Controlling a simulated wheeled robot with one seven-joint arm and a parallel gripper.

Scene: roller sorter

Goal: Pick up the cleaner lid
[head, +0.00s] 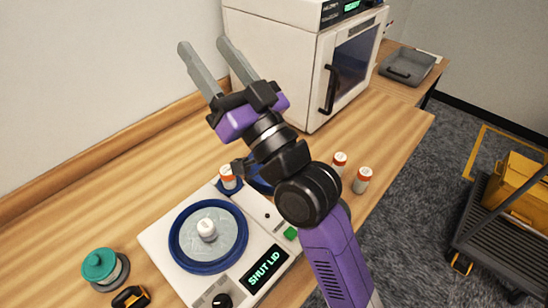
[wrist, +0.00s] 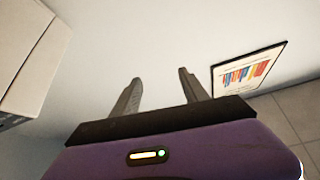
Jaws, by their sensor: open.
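A white machine (head: 160,238) on the wooden counter has a lit display reading "SHUT LID". On its top is a round blue-rimmed disc (head: 188,225) with a pale, clear-looking middle and a white knob-like piece (head: 207,229). I cannot tell whether this disc is the cleaner lid or an open bowl. My gripper (head: 203,43) is open and empty, raised high above the counter and well beyond the machine. In the wrist view its two fingers (wrist: 160,78) point at the bare wall. My arm hides part of the machine's right side and a dark blue piece there.
A teal-topped round container (head: 100,265) and a yellow-black object (head: 131,299) lie left of the machine. An orange-capped bottle (head: 228,177) stands behind it; two more bottles (head: 362,180) stand right. A white oven (head: 290,60) is at the back. A framed chart (wrist: 247,77) hangs on the wall.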

